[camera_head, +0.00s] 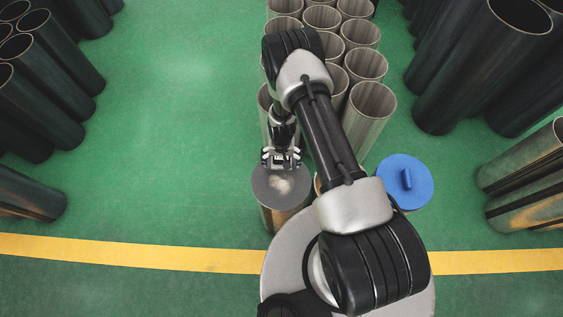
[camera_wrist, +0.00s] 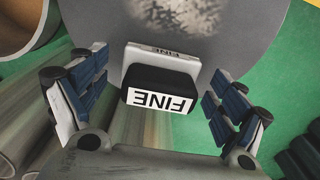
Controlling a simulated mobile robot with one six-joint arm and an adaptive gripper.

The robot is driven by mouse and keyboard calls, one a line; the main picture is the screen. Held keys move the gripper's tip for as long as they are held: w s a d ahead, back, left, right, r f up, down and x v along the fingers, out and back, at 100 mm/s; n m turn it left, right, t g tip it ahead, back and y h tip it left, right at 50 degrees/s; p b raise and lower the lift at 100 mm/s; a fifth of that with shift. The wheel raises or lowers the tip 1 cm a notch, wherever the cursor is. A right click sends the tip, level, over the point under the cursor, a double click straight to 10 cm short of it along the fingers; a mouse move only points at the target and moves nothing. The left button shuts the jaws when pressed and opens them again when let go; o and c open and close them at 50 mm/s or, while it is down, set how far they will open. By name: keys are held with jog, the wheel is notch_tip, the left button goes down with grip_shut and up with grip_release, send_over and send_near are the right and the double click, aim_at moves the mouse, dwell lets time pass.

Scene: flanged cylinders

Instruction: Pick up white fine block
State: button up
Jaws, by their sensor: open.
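A white block (camera_wrist: 136,60) labelled FINE stands on the round grey top (camera_wrist: 230,40) of a cylinder in the wrist view. A black block (camera_wrist: 160,82) with a white FINE label stands directly in front of it, nearer my gripper, and hides part of it. My gripper (camera_wrist: 157,88) is open, with its blue-padded fingers left and right of the blocks. I see no finger touching either block. In the head view my gripper (camera_head: 281,158) is at the back edge of the grey top (camera_head: 281,186); the blocks are too small to tell apart there.
Pale powder (camera_wrist: 185,12) lies on the grey top. Open metal cylinders (camera_head: 370,100) stand close behind and to the right. A blue lid with a handle (camera_head: 405,182) is at right. Dark cylinders (camera_head: 45,90) stand at both sides. Green floor (camera_head: 170,110) is clear at left.

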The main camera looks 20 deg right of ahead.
jog(key=shift+r, duration=0.1)
jog(key=shift+c, duration=0.2)
jog(key=c, duration=1.2)
notch_tip(320, 180, up, 20)
jog(key=p, duration=0.4)
jog(key=shift+p, duration=0.35)
